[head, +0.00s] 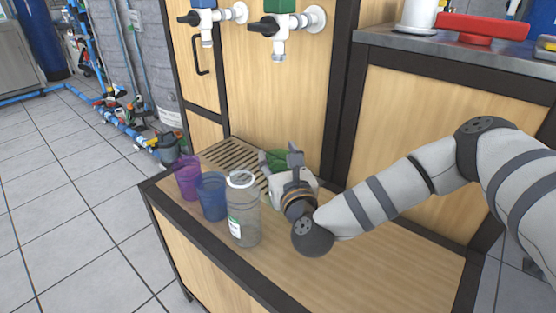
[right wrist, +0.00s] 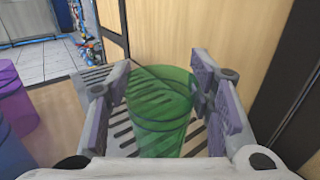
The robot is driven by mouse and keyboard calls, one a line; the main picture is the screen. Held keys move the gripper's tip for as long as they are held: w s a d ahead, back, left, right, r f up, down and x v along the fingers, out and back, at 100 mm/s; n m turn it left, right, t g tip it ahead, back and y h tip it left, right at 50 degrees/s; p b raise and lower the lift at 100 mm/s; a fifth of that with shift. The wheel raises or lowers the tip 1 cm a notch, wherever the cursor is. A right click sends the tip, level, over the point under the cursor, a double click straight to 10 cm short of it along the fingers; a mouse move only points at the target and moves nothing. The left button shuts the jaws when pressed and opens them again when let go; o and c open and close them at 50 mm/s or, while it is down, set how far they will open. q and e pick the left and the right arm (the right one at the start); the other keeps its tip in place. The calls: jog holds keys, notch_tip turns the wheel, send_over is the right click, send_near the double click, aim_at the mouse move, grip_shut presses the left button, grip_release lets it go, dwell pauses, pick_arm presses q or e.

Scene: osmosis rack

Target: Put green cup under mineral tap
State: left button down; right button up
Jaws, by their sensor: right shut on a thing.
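The green cup (head: 276,159) is see-through and mostly hidden behind my right gripper (head: 281,163) in the head view. In the right wrist view the green cup (right wrist: 160,112) stands between both finger pads, and my right gripper (right wrist: 162,82) is shut on it. The cup is upright over the slatted drain grate (head: 233,152); I cannot tell whether it touches the grate. A tap with a green top (head: 277,27) and a tap with a blue top (head: 206,20) stick out of the wooden panel above. I see no label saying which is mineral. My left gripper is not in view.
A purple cup (head: 187,178), a blue cup (head: 211,197) and a clear bottle with a white ring (head: 243,215) stand left of my right gripper, near the shelf's edge. The wooden shelf (head: 370,262) is clear at the right. A wooden cabinet (head: 420,110) bounds it behind.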

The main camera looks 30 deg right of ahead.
jog(key=shift+r, duration=0.1)
jog(key=o, duration=0.8)
jog(key=shift+r, duration=0.15)
jog(key=p+v, duration=0.1)
jog(key=v, duration=1.1)
